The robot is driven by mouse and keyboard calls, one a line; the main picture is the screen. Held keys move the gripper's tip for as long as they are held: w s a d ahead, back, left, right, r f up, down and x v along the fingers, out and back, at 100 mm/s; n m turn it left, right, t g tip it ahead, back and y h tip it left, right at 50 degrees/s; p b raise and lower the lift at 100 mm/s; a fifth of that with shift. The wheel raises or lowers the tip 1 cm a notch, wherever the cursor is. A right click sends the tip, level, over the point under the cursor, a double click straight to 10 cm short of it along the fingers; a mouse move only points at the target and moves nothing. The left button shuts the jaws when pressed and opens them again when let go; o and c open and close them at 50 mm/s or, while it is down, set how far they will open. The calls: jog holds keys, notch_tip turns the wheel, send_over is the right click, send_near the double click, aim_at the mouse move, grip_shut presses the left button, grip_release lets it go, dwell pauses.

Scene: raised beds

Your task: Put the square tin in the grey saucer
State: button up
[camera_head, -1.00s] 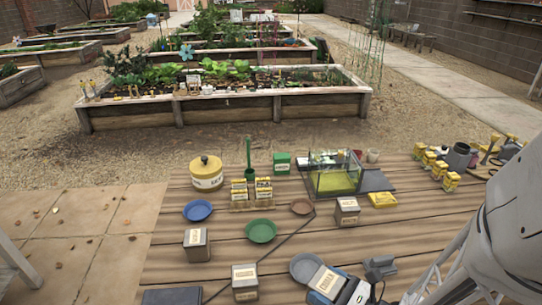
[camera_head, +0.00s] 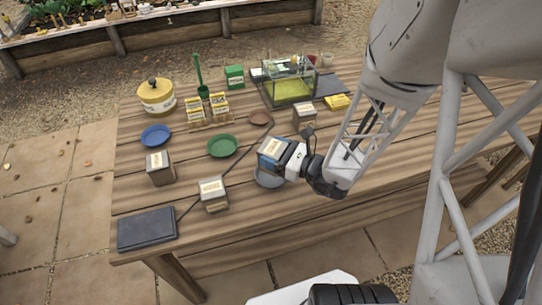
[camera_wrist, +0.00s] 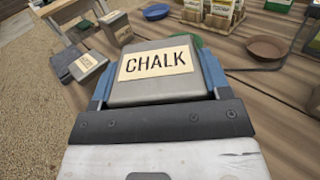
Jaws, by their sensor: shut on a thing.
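My gripper (camera_head: 283,153) is shut on a grey square tin (camera_wrist: 165,88) with a cream label reading CHALK. In the head view the held tin (camera_head: 271,147) shows just above the far edge of the grey saucer (camera_head: 268,181). The saucer lies on the table, partly hidden by the tin and gripper. The tin seems held above the table; its exact height over the saucer is hard to tell. Blue fingers grip its two sides in the wrist view. The grey saucer cannot be made out in the wrist view.
Similar tins stand at left (camera_head: 160,168), front (camera_head: 213,194) and behind right (camera_head: 304,115). A green saucer (camera_head: 222,145), blue saucer (camera_head: 156,135) and brown saucer (camera_head: 260,118) lie nearby. A glass tank (camera_head: 288,92) stands behind. A dark flat slab (camera_head: 147,229) lies front left.

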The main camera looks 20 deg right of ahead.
dwell(0.3)
jog(key=shift+w+f, duration=0.2)
jog(key=shift+w, duration=0.3)
jog(key=shift+f, duration=1.55)
jog(key=shift+f, duration=0.35)
jog(key=o, duration=1.2)
jog(key=shift+s+r, duration=0.1)
jog(key=shift+r, duration=0.25)
jog(key=shift+v, duration=5.85)
